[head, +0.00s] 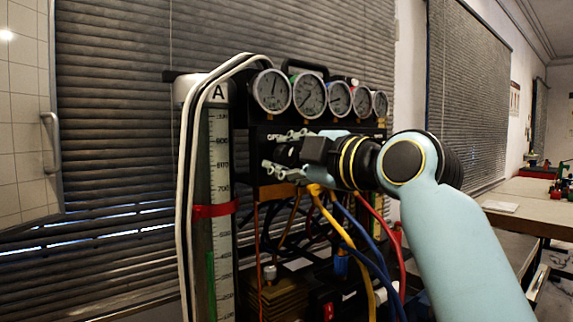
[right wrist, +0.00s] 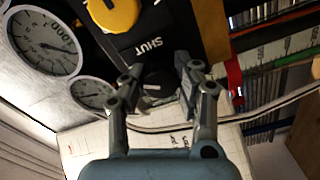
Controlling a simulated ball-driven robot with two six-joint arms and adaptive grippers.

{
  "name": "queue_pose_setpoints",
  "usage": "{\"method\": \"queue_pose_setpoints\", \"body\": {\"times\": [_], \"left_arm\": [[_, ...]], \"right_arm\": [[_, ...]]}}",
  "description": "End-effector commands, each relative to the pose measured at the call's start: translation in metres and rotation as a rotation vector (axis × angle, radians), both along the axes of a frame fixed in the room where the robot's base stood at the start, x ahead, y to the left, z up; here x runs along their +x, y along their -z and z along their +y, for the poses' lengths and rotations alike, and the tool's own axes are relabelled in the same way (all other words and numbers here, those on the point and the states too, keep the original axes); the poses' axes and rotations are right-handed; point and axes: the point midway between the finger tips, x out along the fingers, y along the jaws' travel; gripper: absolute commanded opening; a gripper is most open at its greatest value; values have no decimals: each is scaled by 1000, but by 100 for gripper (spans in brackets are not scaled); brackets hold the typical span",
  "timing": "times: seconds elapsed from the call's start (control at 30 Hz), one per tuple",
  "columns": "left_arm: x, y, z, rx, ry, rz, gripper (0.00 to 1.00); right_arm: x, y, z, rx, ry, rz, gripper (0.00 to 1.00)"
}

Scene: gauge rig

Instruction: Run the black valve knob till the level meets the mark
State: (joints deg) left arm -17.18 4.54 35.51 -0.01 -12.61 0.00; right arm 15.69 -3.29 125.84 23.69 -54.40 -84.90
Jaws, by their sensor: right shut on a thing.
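The black valve knob (right wrist: 158,80) sits on the panel beside the word SHUT in the right wrist view, between the fingers of my right gripper (right wrist: 157,88). My right gripper is shut on it; in the head view the gripper (head: 280,156) reaches the panel from the right and largely covers the knob. The tall scaled tube (head: 220,150), labelled A, stands at the rig's left. The mark is a red band (head: 214,210) around it. The green level (head: 211,285) shows in the tube, its top below the band. My left gripper is not in view.
A row of round gauges (head: 307,93) runs along the rig's top. A yellow knob (right wrist: 112,12) is near the black one. Pale hoses (head: 184,180) run down beside the tube. Yellow, blue and red cables (head: 345,235) hang below the panel. A bench (head: 535,205) stands at the right.

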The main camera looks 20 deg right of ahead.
Motion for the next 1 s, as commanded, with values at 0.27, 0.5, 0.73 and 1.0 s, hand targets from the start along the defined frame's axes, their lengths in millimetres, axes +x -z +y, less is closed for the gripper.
{"method": "queue_pose_setpoints", "body": {"times": [0.27,0.5,0.73,1.0], "left_arm": [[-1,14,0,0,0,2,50],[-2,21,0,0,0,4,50],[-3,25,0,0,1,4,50],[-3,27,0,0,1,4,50]], "right_arm": [[0,4,0,-235,-2,-80,0],[0,3,0,-397,-2,-139,0],[0,3,0,-493,-2,-173,0],[0,3,0,-535,-3,-186,0]]}}
